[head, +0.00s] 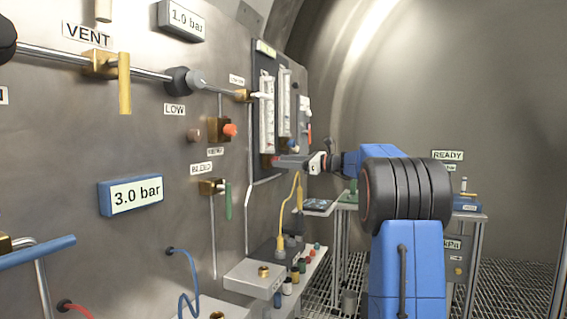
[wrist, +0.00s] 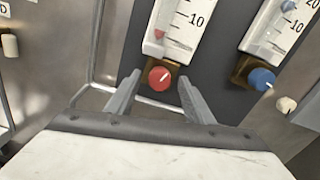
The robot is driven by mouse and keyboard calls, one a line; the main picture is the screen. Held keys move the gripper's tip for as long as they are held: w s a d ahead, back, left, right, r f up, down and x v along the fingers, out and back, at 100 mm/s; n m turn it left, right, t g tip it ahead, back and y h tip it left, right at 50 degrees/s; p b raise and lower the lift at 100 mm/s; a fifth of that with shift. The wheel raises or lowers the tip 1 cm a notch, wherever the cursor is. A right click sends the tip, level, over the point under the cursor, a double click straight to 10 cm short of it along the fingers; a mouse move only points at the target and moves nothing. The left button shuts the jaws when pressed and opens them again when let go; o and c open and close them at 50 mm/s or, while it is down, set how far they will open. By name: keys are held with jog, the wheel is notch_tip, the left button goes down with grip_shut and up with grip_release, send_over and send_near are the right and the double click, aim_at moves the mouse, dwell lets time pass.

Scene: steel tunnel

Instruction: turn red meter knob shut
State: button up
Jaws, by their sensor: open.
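The red meter knob (wrist: 161,77) is a round red knob with a white pointer mark, at the foot of the left flow meter (wrist: 176,28) in the wrist view. Its mark points up and to the right. My gripper (wrist: 158,82) is open, with one finger on each side of the knob; I cannot tell whether either finger touches it. A small red float shows low in the left tube.
A blue knob (wrist: 262,79) sits under the right flow meter (wrist: 276,26), with a pale knob (wrist: 286,104) beside it. In the head view a yellow cable (head: 297,192) hangs below my gripper. A bench (head: 465,215) stands behind my arm at the right.

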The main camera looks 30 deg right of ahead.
jog(key=shift+w+a, duration=0.15)
jog(key=c, duration=1)
jog(key=shift+n, duration=2.4)
jog(key=shift+c, duration=0.2)
jog(key=o, duration=1)
jog(key=shift+o, duration=0.2)
jog(key=v, duration=1.7)
